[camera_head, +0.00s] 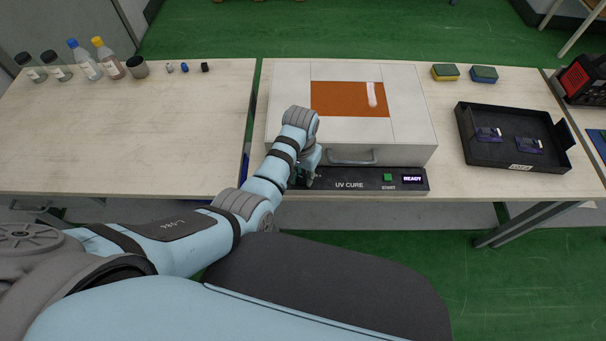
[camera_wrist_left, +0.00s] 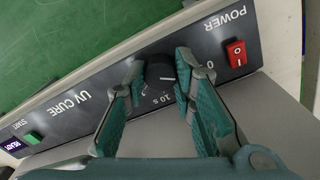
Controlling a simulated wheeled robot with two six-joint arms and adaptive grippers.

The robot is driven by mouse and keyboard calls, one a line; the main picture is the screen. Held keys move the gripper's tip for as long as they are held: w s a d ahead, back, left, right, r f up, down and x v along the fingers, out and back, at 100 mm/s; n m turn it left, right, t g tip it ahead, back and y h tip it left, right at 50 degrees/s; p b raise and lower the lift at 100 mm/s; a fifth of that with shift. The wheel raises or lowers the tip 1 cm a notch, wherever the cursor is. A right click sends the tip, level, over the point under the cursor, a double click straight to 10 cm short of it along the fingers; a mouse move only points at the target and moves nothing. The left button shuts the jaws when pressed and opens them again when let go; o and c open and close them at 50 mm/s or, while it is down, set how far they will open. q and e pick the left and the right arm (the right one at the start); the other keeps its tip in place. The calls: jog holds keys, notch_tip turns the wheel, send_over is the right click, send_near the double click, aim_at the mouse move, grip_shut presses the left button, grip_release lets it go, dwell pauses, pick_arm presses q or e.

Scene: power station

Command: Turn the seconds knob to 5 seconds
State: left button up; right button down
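The UV cure unit (camera_head: 350,126) is a white box with an orange window on its lid and a dark front panel (camera_head: 350,185). In the left wrist view the seconds knob (camera_wrist_left: 159,73) is a small black dial on that panel, marked "10 s" and "0". My left gripper (camera_head: 305,180) is at the panel's left part and hides the knob in the head view. In the left wrist view its two fingers (camera_wrist_left: 158,85) stand apart on either side of the knob, with gaps visible beside it. My right gripper is not in view.
A red power switch (camera_wrist_left: 235,53) is close to one finger. A green start button (camera_head: 388,177) and a "READY" display (camera_head: 412,179) are at the panel's right end. A black tray (camera_head: 512,163) with purple boards lies to the right. Bottles (camera_head: 85,62) stand far left.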

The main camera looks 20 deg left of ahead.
pick_arm(q)
grip_shut()
jog(key=shift+r, duration=0.1)
jog(key=m+p, duration=0.2)
jog(key=shift+r+m, duration=0.1)
jog(key=shift+m, duration=0.3)
jog(key=shift+w+m+p, duration=0.1)
jog(key=shift+m+p, duration=0.6)
jog(key=shift+m, duration=0.4)
jog(key=shift+m+p, duration=0.4)
jog(key=shift+m, duration=0.9)
